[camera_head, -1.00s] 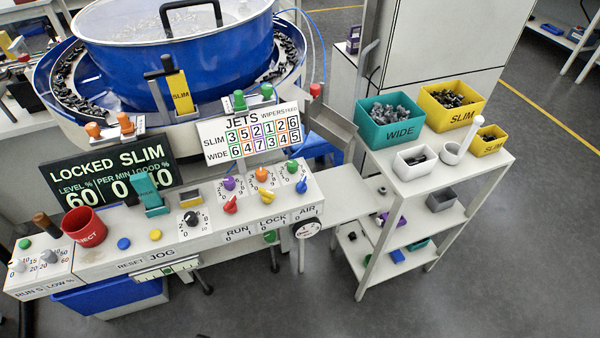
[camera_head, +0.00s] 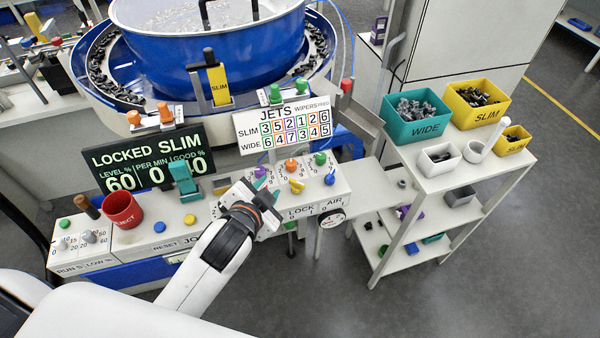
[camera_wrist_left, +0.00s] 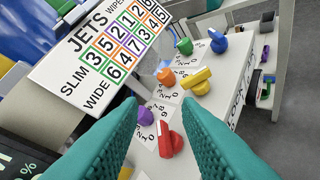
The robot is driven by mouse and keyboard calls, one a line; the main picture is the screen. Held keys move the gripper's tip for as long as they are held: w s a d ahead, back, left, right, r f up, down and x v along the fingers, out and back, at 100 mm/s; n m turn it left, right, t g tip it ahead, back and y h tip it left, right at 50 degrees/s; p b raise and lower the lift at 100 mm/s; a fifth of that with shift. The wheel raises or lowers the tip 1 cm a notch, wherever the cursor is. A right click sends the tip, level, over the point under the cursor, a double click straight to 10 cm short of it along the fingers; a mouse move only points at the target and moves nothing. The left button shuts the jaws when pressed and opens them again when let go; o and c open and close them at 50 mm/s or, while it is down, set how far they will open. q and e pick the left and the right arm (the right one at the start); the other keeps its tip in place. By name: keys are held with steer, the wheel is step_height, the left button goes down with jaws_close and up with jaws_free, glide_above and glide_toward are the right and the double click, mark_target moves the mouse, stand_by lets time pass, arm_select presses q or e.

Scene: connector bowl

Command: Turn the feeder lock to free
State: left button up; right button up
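The yellow lever knob (camera_head: 297,187) stands on the control panel above the printed word LOCK. In the left wrist view the yellow knob (camera_wrist_left: 196,80) lies beyond the fingertips, its bar slanted. The display (camera_head: 145,160) reads LOCKED SLIM. My left gripper (camera_head: 260,192) is over the panel, left of the yellow knob. In the left wrist view its teal fingers (camera_wrist_left: 160,108) are apart with nothing held. A red lever knob (camera_wrist_left: 170,143) shows between them, hidden by the gripper in the head view. My right gripper is out of view.
A blue lever knob (camera_head: 330,180) and an orange dial (camera_head: 291,166) are close to the yellow knob. A purple dial (camera_wrist_left: 146,117) is near the left finger. The JETS board (camera_head: 287,125) rises behind. A red REJECT cup (camera_head: 122,209) stands left; a bin shelf (camera_head: 440,172) stands right.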

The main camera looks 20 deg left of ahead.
arm_select(q)
steer(key=w+d+r+m+t+h, duration=0.2)
steer(key=w+d+r+m+t, duration=0.15)
steer(key=w+r+m, duration=0.35)
steer(key=d+r+m+g+h, duration=0.3)
steer(key=d+r+m+h, duration=0.35)
steer(key=m+h, duration=0.4)
steer(key=d+r+m+g+h, duration=0.3)
steer(key=d+r+m+h, duration=0.3)
steer(key=m, duration=0.8)
steer(key=m+g+y, duration=1.1)
steer(key=m+y, duration=0.3)
steer(key=m, duration=0.3)
glide_toward(296, 181)
steer(key=p+x, duration=0.3)
steer(key=x, duration=0.3)
steer(key=shift+f+p, duration=0.25)
steer(key=shift+p, duration=0.05)
steer(key=shift+x, duration=0.85)
steer(key=shift+r, duration=0.1)
